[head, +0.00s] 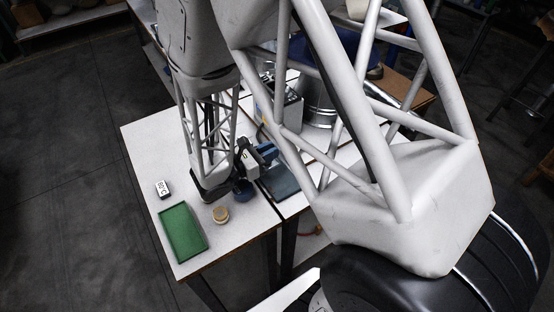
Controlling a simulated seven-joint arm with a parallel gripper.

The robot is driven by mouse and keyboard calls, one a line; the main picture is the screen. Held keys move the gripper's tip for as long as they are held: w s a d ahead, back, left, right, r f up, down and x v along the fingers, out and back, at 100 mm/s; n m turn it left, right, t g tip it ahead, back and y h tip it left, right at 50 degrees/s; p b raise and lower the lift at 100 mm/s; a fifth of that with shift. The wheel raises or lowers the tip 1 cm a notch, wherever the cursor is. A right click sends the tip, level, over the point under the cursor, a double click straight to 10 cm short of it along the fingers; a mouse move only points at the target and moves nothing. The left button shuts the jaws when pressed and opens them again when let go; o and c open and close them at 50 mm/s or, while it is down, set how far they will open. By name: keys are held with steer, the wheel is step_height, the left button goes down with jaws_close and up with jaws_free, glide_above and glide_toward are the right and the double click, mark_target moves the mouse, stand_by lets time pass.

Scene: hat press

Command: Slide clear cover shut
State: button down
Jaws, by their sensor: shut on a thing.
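The hat press (289,110) is a grey box-like machine on the white table, mostly hidden behind my arm. A dark bluish flat plate (283,182) lies in front of it. I cannot make out the clear cover for certain, nor how far it is open. My gripper (264,152) is at the end of the white truss arm, pointing right towards the press. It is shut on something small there. Its fingertips and what they hold are too small and dark to tell apart.
A green tray (164,217) lies near the table's front left corner. The white tabletop (150,150) is clear at the left.

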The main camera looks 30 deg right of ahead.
steer(key=shift+w, duration=1.35)
steer(key=c, duration=1.1)
jaws_free()
steer(key=shift+a, duration=0.15)
steer(key=shift+a, duration=3.75)
steer(key=shift+r, duration=0.1)
